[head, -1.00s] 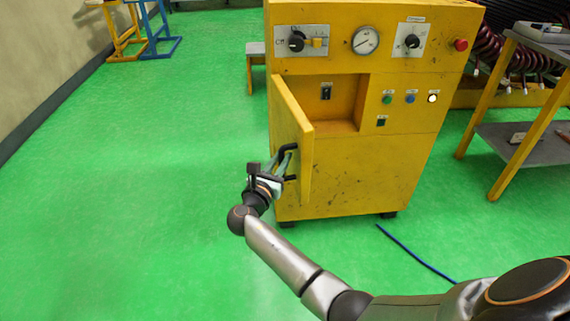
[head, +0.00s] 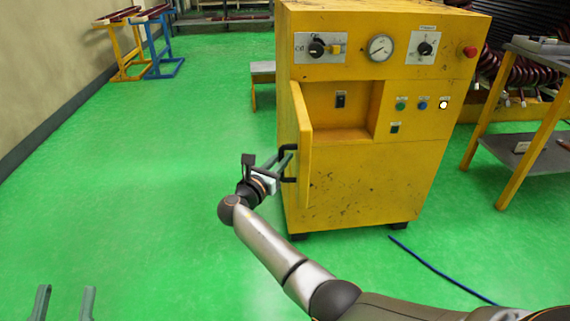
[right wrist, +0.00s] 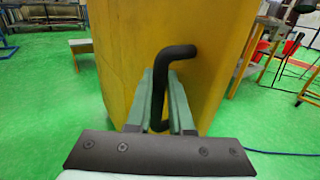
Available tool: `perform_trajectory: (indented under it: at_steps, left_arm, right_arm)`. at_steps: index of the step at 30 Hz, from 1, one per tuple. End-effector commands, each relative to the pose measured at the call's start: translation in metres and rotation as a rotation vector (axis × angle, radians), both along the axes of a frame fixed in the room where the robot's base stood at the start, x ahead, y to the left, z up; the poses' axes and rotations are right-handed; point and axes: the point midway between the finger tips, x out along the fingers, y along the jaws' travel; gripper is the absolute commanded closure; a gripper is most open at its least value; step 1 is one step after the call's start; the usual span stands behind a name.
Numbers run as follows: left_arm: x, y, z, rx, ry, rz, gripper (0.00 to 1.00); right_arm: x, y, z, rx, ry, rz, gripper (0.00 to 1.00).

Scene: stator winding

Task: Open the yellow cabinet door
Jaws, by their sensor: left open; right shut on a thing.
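The yellow cabinet (head: 350,195) stands ahead, with its small door (head: 304,150) swung well open on the left and an open recess (head: 345,112) behind it. The door's black handle (head: 287,162) faces left. My right gripper (head: 284,166) is shut on this handle; in the right wrist view its green fingers (right wrist: 160,98) close around the black handle (right wrist: 176,56). The door (right wrist: 210,70) fills the middle of that view. My left gripper (head: 66,303) shows only as two spread fingertips at the lower left, open and empty, away from the cabinet.
A blue cable (head: 440,270) lies on the floor at the right. A yellow-legged table (head: 520,150) stands right of the cabinet. A grey stool (head: 262,70) is behind it at the left. Green floor (head: 130,200) on the left is clear.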

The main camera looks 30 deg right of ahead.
Motion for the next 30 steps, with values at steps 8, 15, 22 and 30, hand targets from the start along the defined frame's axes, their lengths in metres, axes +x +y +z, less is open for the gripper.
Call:
perform_trajectory:
  at_steps: [8,15,22,30]
  left_arm:
    - [-0.0059,-0.0013,0.0122,0.001,-0.057,-0.011,0.5]
    - [-0.0059,-0.0013,0.0123,0.001,-0.057,-0.011,0.5]
    - [-0.0059,-0.0013,0.012,0.001,-0.055,-0.011,0.5]
    - [-0.0058,-0.0014,0.0117,0.001,-0.055,-0.011,0.5]
  right_arm:
    - [0.0033,-0.0014,0.003,-0.004,-0.004,-0.009,1.0]
    - [0.0032,-0.0016,0.0031,-0.004,-0.004,-0.009,1.0]
    - [0.003,-0.0009,0.002,-0.003,-0.003,-0.008,0.61]
    - [0.0027,0.0,0.0007,-0.002,-0.001,-0.007,0.5]
